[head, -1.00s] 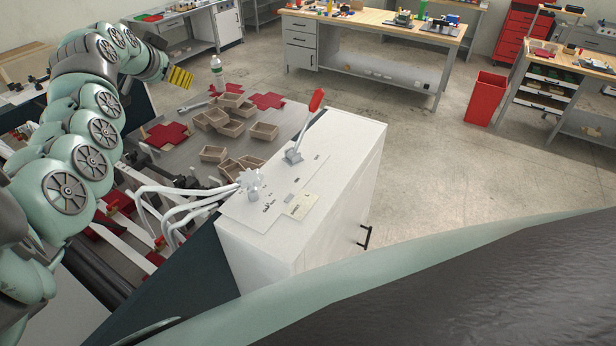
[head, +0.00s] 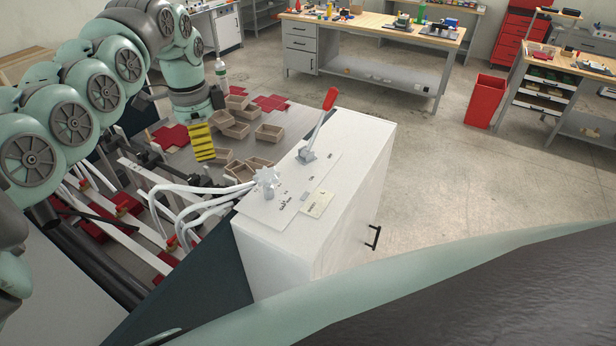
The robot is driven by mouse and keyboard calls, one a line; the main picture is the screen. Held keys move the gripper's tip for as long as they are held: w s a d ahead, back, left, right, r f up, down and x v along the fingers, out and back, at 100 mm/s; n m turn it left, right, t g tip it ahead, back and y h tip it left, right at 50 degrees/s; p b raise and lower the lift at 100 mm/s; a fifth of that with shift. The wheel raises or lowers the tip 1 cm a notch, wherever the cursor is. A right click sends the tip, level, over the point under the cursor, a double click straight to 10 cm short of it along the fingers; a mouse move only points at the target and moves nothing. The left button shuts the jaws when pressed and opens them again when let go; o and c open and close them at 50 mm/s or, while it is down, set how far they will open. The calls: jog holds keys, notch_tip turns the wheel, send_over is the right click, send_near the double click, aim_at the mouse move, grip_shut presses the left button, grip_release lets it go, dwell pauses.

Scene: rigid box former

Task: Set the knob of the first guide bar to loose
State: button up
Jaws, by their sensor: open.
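I cannot tell which bar is the first guide bar. Its knob cannot be made out at this size, and neither can its setting. My arm hides part of the machine's left side.
A white cabinet (head: 335,240) stands right of the bars, with a pale star-shaped knob (head: 267,181) and a red-handled lever (head: 327,105) on top. White hoses (head: 190,205) arch beside it. Open boxes (head: 269,132) and red blanks (head: 270,103) lie on the bed.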

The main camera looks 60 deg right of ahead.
aim_at(216, 189)
notch_tip(216, 189, down, 8)
jog(key=p, duration=0.4)
jog(key=shift+s+d+p, duration=0.1)
jog(key=shift+s+p, duration=0.05)
jog(key=shift+p, duration=0.25)
jog(key=shift+f, duration=2.35)
jog(key=shift+o, duration=0.3)
grip_shut()
